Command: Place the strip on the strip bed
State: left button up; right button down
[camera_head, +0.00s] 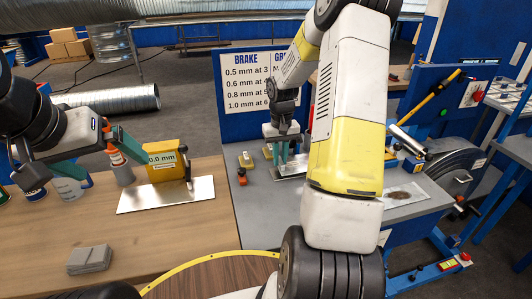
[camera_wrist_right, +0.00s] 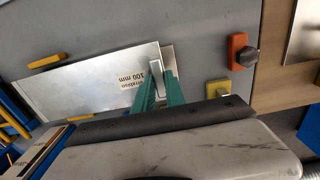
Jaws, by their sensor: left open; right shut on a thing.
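A flat silvery metal strip (camera_wrist_right: 95,83), with printed lettering that ends in "100 mm", is under my right gripper in the right wrist view. My right gripper (camera_wrist_right: 162,82) is shut at the right end of the strip, its green fingers close together. A second metal edge (camera_wrist_right: 168,52) shows behind that end. In the head view my right gripper (camera_head: 284,150) is low over the grey bench, and the strip (camera_head: 290,168) shows below it. I cannot tell which surface is the strip bed, or whether the strip touches the bench. My left gripper (camera_head: 122,150) is open and empty above the wooden table.
A metal sheet (camera_head: 150,199) lies on the wooden table (camera_head: 140,245), by a yellow block (camera_head: 162,160) and bottles. Grey pads (camera_head: 90,258) lie in front. An orange-based knob (camera_wrist_right: 240,52) and yellow blocks (camera_wrist_right: 218,90) are near the strip. The grey bench (camera_head: 255,215) is clear in front.

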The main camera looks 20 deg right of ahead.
jog(key=shift+f, duration=1.15)
jog(key=c, duration=1.4)
grip_release()
jog(key=shift+f, duration=0.15)
notch_tip(320, 180, up, 12)
jog(key=s+a+r+t, duration=0.3)
jog(key=s+a+r, duration=0.3)
jog(key=s+r, duration=0.4)
jog(key=s+a+r+t, duration=0.1)
jog(key=s+a, duration=0.1)
jog(key=s, duration=0.2)
jog(key=s+a+r+t+y, duration=0.1)
jog(key=s+a+r, duration=0.1)
jog(key=s, duration=0.2)
jog(key=s+a+r+n+t+y, duration=0.1)
jog(key=s+a+r, duration=0.1)
jog(key=s, duration=0.3)
jog(key=shift+a, duration=0.45)
